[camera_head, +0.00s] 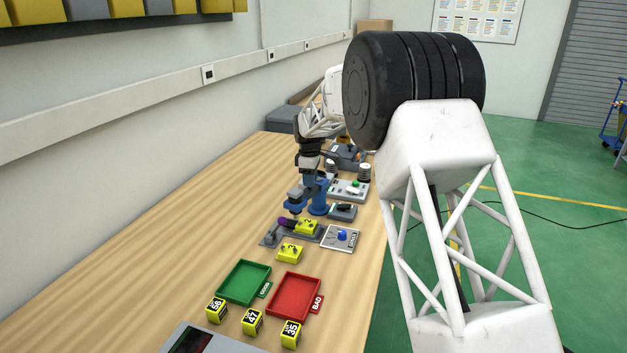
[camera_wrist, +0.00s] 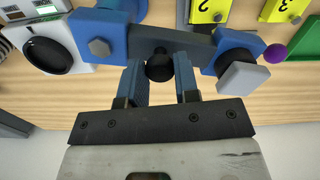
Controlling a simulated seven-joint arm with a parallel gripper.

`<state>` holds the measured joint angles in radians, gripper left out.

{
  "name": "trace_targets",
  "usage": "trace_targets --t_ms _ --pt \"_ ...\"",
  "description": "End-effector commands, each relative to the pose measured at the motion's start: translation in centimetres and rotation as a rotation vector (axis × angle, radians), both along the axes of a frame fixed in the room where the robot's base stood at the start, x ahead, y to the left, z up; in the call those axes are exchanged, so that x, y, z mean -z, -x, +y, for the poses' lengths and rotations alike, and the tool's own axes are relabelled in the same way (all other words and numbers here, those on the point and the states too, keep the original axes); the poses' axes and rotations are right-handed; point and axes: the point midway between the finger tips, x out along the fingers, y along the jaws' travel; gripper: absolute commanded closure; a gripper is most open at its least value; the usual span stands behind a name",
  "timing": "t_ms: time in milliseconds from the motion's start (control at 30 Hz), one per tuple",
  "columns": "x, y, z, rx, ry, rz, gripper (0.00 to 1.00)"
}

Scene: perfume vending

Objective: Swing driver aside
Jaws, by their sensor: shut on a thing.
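The driver (camera_head: 318,205) is a blue post with a swing arm on the bench. In the wrist view its grey arm (camera_wrist: 185,46) runs from the blue post at left to a blue head (camera_wrist: 236,47) with a grey block-like end. A black knob (camera_wrist: 160,66) sticks out of the arm. My gripper (camera_wrist: 161,88) has its two blue fingers on either side of this knob and is shut on it. In the head view my gripper (camera_head: 309,172) is small and partly hidden at the driver. A yellow numbered block (camera_head: 307,227) sits in the grey fixture, close to the driver head.
A purple ball (camera_wrist: 275,53) is beside the driver head. Another yellow block (camera_head: 290,253) lies before the fixture. A green tray (camera_head: 244,281), a red tray (camera_head: 295,296) and several yellow cubes stand nearer. A blue-knob panel (camera_head: 341,237) is at right. Bench at left is clear.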

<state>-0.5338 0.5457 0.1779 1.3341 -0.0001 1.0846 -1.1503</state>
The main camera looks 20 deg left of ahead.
Motion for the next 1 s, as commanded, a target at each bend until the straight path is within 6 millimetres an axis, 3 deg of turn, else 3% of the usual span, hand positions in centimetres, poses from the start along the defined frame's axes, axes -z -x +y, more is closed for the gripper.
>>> trace_targets --t_ms 600,1000 --pt "0.0 -1.8 3.3 0.582 -0.002 -0.001 1.00" --pt "-0.1 -3.2 4.2 0.853 -0.002 -0.001 1.00"
